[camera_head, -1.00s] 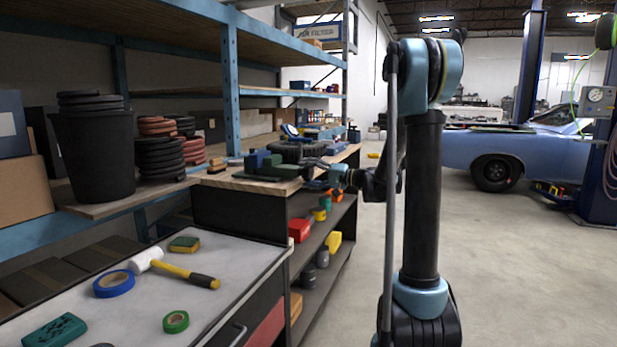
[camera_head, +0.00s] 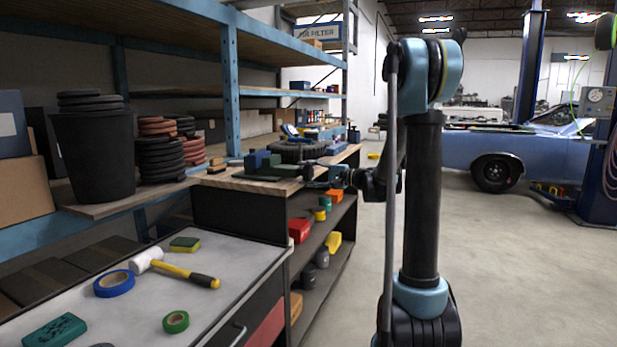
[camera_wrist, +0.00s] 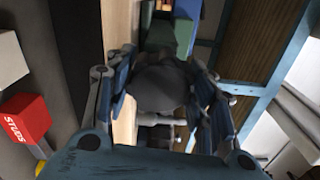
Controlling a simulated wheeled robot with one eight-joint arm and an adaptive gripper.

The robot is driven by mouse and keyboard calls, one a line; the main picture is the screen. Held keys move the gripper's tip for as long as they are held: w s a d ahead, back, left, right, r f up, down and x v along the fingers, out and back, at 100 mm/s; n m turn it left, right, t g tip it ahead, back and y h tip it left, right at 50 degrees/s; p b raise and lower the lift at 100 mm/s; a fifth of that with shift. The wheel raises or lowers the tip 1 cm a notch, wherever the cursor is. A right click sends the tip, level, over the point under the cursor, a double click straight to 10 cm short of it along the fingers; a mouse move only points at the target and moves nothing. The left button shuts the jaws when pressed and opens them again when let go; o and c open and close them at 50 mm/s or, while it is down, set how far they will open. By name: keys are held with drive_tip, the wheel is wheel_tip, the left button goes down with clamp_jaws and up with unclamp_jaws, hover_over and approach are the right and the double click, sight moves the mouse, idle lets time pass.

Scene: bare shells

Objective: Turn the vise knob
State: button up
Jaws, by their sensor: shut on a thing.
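The green and blue vise (camera_head: 268,166) sits on the wooden bench top near the bench's right edge in the head view. Its green body also shows at the top of the wrist view (camera_wrist: 172,34). The dark round vise knob (camera_wrist: 160,88) is between the two fingers of my gripper (camera_wrist: 164,76) in the wrist view. My gripper is shut on the knob, with a finger on each side. In the head view my gripper (camera_head: 314,171) is small, at the vise's right end, and the knob is hard to make out there. A pale bar (camera_wrist: 155,119) shows beside the knob.
The wooden bench top (camera_head: 222,181) carries the vise, with open shelves of coloured items below. A red box marked STUDS (camera_wrist: 25,118) shows at left in the wrist view. A mallet (camera_head: 180,272) and tape rolls lie on the nearer cabinet.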

drive_tip(key=shift+f+m, duration=0.15)
drive_tip(key=shift+m, duration=0.15)
drive_tip(key=o, duration=1)
drive_tip(key=v, duration=1.2)
